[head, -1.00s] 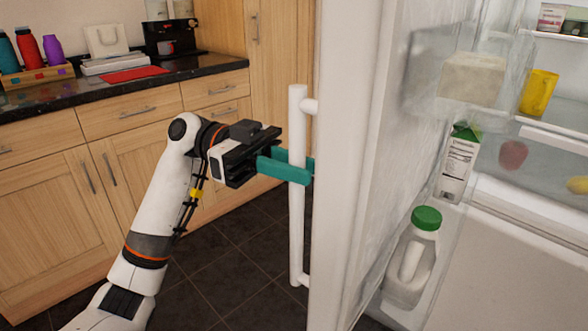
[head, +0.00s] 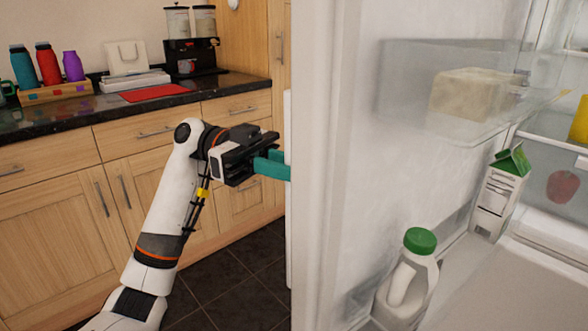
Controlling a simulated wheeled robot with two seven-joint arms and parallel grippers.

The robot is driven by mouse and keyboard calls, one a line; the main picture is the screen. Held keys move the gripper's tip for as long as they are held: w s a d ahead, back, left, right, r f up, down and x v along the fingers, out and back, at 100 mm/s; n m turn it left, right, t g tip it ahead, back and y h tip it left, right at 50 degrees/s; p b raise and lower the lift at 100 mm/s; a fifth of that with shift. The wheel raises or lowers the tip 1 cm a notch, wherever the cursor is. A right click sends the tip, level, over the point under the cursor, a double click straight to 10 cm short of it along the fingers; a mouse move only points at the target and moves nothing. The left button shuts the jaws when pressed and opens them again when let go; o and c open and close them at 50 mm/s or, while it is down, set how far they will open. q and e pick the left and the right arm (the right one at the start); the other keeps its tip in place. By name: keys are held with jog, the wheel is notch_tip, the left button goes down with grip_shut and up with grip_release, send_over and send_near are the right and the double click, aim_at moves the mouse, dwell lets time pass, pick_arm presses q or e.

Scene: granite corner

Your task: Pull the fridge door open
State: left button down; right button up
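The fridge door (head: 345,130) stands open, and its inner side with shelves faces me in the head view. Its edge hides nearly all of the white handle; only a thin strip of it (head: 288,235) shows left of the door. My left gripper (head: 284,170) reaches from the left to the handle with its teal fingers. The fingertips are hidden behind the door edge, so their grip on the handle cannot be seen. My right gripper is not in view.
A milk jug (head: 407,285), a carton (head: 499,195) and a block of food (head: 470,95) sit on the door's shelves. Wooden cabinets (head: 60,235) with a dark countertop (head: 75,119) stand behind my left arm. Dark tiled floor (head: 235,295) shows between.

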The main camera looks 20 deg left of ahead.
pick_arm(q)
jog(key=shift+w, duration=0.1)
jog(key=c, duration=1.5)
grip_release()
jog(key=shift+c, duration=0.2)
jog(key=shift+o, duration=1.1)
jog(key=shift+w+d, duration=0.1)
jog(key=shift+d, duration=0.1)
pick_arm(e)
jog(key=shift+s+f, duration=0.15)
pick_arm(q)
jog(key=shift+a, duration=0.1)
jog(key=w+a, duration=0.1)
jog(key=a, duration=1)
jog(key=shift+w+a+p, duration=0.4)
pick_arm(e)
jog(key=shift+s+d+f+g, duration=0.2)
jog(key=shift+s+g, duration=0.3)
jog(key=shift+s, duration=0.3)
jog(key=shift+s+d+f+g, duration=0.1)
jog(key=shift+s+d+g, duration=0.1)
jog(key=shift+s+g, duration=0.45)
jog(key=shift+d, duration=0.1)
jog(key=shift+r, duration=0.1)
